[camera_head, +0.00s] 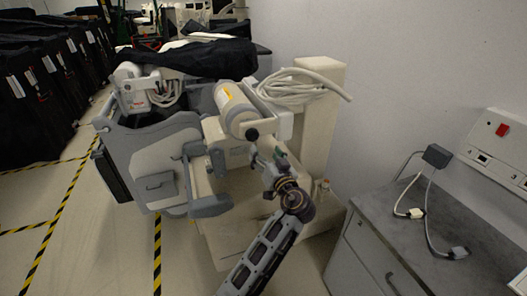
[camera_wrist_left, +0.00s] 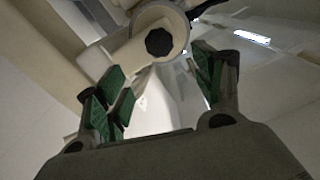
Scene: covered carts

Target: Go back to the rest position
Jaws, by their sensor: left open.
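My left arm reaches up from the bottom of the head view. Its gripper (camera_head: 268,162) is in front of the beige machine (camera_head: 327,120), just below a cylindrical part (camera_head: 236,107) with a yellow label. In the left wrist view my left gripper (camera_wrist_left: 160,85) has its green-padded fingers spread apart. Nothing is between the fingers. A pale round housing with a dark knob (camera_wrist_left: 159,42) shows beyond the fingertips. I cannot tell whether the gripper touches the machine. My right gripper is not in view.
A grey-topped cabinet (camera_head: 440,225) with cabled plugs stands at the right by the wall. Covered black carts (camera_head: 30,100) line the left. Yellow-black tape (camera_head: 62,205) marks the floor. The floor at the lower left is clear. A coiled pale hose (camera_head: 290,85) lies on the machine.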

